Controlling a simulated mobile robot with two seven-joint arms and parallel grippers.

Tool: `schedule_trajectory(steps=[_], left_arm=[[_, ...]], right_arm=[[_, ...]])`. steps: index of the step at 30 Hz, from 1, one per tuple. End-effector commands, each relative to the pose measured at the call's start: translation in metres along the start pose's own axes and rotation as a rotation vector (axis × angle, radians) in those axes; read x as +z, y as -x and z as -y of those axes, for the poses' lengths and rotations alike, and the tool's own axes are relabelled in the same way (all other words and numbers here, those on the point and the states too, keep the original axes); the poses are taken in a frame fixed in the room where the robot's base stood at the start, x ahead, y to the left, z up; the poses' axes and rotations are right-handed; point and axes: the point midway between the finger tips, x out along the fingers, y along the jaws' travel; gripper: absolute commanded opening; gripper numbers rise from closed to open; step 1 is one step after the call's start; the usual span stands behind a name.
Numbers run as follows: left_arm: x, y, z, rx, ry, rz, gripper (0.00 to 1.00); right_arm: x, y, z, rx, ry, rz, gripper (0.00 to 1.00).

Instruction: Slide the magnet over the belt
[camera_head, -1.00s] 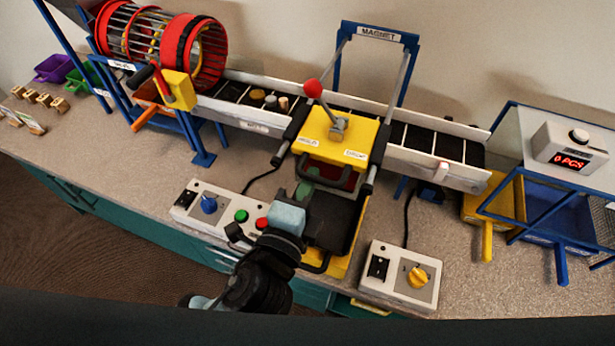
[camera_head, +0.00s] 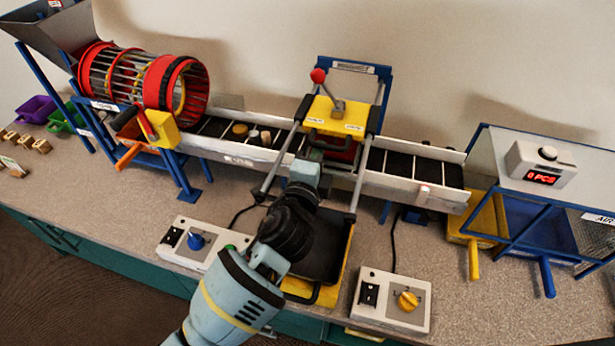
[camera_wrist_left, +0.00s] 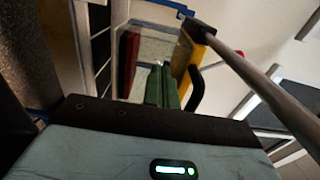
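The magnet is a yellow box (camera_head: 338,116) with a red-knobbed lever on top and a black handle at its front. It sits on two grey rails, at the back of them, over the middle of the belt (camera_head: 397,163). My left gripper (camera_head: 314,157) is at the magnet's front, by the handle. In the left wrist view its green fingers (camera_wrist_left: 163,86) are close together with nothing seen between them. The black handle (camera_wrist_left: 196,90) is just right of them, beside the yellow body (camera_wrist_left: 186,55); contact is unclear. My right gripper is out of view.
Several small pieces, one a tan disc (camera_head: 240,130), lie on the belt left of the magnet. A red drum (camera_head: 175,90) stands at left. Control boxes (camera_head: 392,301) flank the black tray (camera_head: 318,250) at the front. Yellow (camera_head: 473,240) and blue bins are at right.

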Motion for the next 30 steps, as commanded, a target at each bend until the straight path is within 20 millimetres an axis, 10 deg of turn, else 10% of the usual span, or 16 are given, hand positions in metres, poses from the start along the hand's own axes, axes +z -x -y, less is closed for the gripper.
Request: schedule_trajectory(steps=[9,30], left_arm=[[-0.001,-0.038,-0.002,0.003,0.001,0.0,0.0],[0.005,-0.043,0.005,-0.007,0.0,0.001,0.0]], right_arm=[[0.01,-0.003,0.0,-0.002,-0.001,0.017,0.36],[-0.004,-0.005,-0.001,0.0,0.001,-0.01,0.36]])
